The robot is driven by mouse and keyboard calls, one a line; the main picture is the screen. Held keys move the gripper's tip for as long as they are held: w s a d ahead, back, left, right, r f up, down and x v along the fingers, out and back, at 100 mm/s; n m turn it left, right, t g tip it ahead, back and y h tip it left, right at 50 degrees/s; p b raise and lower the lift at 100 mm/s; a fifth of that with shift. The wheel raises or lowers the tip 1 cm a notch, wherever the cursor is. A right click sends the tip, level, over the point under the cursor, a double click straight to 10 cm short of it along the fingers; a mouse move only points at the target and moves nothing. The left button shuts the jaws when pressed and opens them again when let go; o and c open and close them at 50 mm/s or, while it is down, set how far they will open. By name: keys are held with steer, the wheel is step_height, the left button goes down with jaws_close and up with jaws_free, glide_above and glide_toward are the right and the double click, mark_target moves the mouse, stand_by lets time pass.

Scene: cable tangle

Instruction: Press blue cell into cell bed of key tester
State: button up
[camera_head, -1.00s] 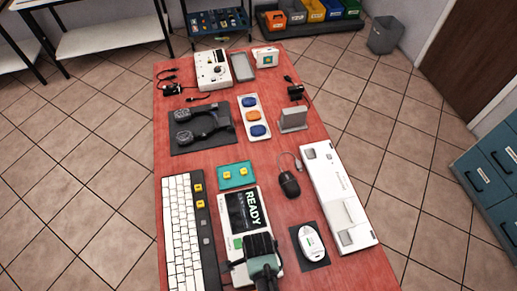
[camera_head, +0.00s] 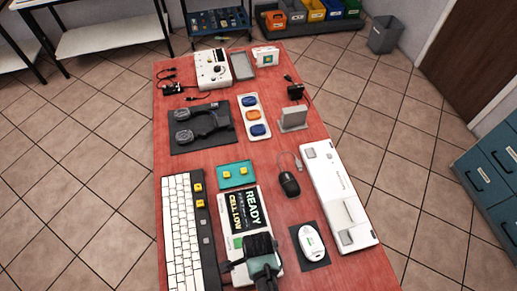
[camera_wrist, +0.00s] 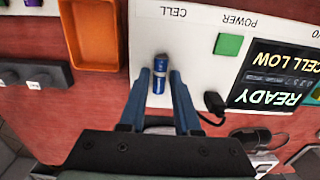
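The key tester (camera_head: 225,232) is a white device near the front of the red table. Its dark display shows "READY" and "CELL LOW", also readable in the wrist view (camera_wrist: 278,80). The blue cell (camera_wrist: 160,68), with a pale band, lies on the tester beside the "CELL" label in the wrist view. My gripper (camera_wrist: 160,74) is over it, with one blue finger on each side and narrow gaps showing beside the cell. The fingers look open. The cell bed under the cell is hidden. In the head view my gripper (camera_head: 262,255) covers the cell.
A green POWER button (camera_wrist: 228,44) sits beside the cell, and a black plug (camera_wrist: 215,103) lies close to the right finger. An orange tray (camera_wrist: 90,35) is at the left. A keyboard (camera_head: 180,230) and a white mouse (camera_head: 311,241) flank the tester.

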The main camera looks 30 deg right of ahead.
steer(key=shift+r, duration=0.15)
steer(key=shift+r+p, duration=1.65)
steer(key=shift+p, duration=0.2)
steer(key=o, duration=0.6)
steer(key=shift+c, duration=0.2)
steer(key=shift+r+p, duration=2.45)
steer(key=shift+r, duration=0.05)
